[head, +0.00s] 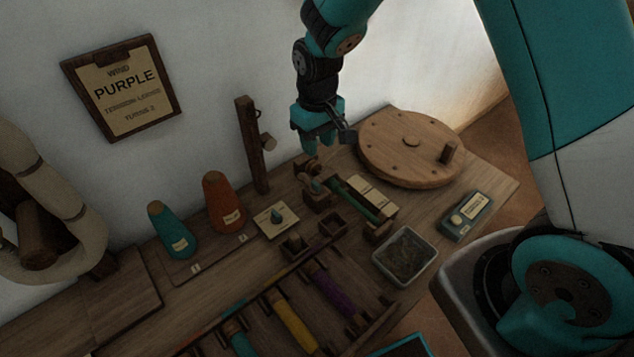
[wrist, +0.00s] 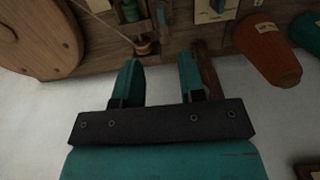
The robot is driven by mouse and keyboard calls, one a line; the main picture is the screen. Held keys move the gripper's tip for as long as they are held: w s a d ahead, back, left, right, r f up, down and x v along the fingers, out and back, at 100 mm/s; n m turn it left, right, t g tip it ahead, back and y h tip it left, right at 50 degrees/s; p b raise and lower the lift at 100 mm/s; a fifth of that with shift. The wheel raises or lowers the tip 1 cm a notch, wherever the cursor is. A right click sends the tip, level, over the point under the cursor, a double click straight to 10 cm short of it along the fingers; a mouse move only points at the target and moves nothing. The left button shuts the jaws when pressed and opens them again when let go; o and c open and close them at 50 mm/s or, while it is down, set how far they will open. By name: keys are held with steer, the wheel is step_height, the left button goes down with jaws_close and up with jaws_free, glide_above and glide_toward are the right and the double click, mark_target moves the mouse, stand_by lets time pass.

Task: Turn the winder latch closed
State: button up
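The winder (head: 345,195) stands on the wooden bench, a small wooden frame with a green rod across it, beside the big wheel. In the wrist view the winder (wrist: 135,15) is at the top, past my left fingertip. A small wooden end piece (head: 313,168) at its back may be the latch; I cannot tell its position clearly. My gripper (head: 322,140) hangs above the back end of the winder, close to the wall. In the wrist view my gripper (wrist: 160,72) has its two teal fingers apart with nothing held between them.
A round wooden wheel with a handle (head: 405,145) lies right of my gripper. An upright wooden post (head: 249,145) stands to its left. Teal (head: 172,230) and orange (head: 224,203) cones, a metal tray (head: 433,249) and a teal box (head: 467,215) are on the bench.

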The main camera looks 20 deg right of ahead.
mark_target(318, 184)
step_height(318, 184, down, 13)
steer(key=shift+f, duration=0.1)
stand_by(0.3)
jaws_close()
